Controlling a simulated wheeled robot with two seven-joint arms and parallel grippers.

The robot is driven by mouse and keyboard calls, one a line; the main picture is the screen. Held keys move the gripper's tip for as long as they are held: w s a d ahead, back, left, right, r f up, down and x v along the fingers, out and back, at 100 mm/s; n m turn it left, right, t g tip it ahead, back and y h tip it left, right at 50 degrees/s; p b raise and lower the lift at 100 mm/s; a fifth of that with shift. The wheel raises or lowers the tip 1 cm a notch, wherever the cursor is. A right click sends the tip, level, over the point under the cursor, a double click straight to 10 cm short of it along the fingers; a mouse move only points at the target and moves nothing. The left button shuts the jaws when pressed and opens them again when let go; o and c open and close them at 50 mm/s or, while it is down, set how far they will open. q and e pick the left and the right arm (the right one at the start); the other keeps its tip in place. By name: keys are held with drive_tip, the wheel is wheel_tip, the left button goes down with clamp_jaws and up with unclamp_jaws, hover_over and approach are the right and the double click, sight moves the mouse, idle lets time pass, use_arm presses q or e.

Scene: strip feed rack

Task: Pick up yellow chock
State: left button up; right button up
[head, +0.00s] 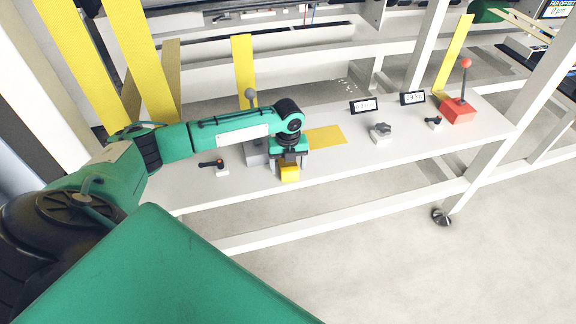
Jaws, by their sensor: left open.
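The yellow chock (289,173) is a small block at the front edge of the white shelf. My left gripper (289,164) points down right over the chock, with its fingers open. The gripper covers the chock's upper part, and I cannot tell whether the fingers touch it. My right gripper is not in view.
On the white shelf (345,160), a grey box with a ball-topped lever (251,94) stands just left of the gripper, and a black-handled lever (212,164) further left. A yellow patch (326,135) lies behind. To the right are a grey knob (380,132) and a red lever box (458,109).

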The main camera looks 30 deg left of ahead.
use_arm(q)
drive_tip(key=c, duration=1.2)
drive_tip(key=shift+w, duration=0.1)
